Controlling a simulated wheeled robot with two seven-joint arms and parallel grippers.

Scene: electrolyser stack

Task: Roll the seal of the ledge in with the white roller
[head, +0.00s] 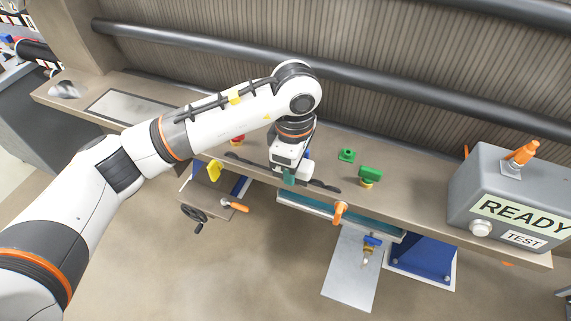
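The ledge (415,192) is a long tan shelf running across the head view below a ribbed wall. A thin black strip (325,187), which looks like the seal, lies along its front part; my arm hides its middle. My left gripper (288,176) points down over this strip, with a small teal part at its tip. I cannot tell whether it touches the strip, or whether its fingers are open or shut. A small tool with a whitish head and an orange handle (238,206) lies on a lower shelf at the front; I cannot tell if it is the white roller. My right gripper is not in view.
Green blocks (347,155) stand right of my gripper. A grey box (510,205) reading READY and TEST stands at the right end. An orange handle (340,212) and a metal plate (352,275) are at the front. A handwheel (195,217) sticks out lower left. A dark pipe (400,85) runs behind.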

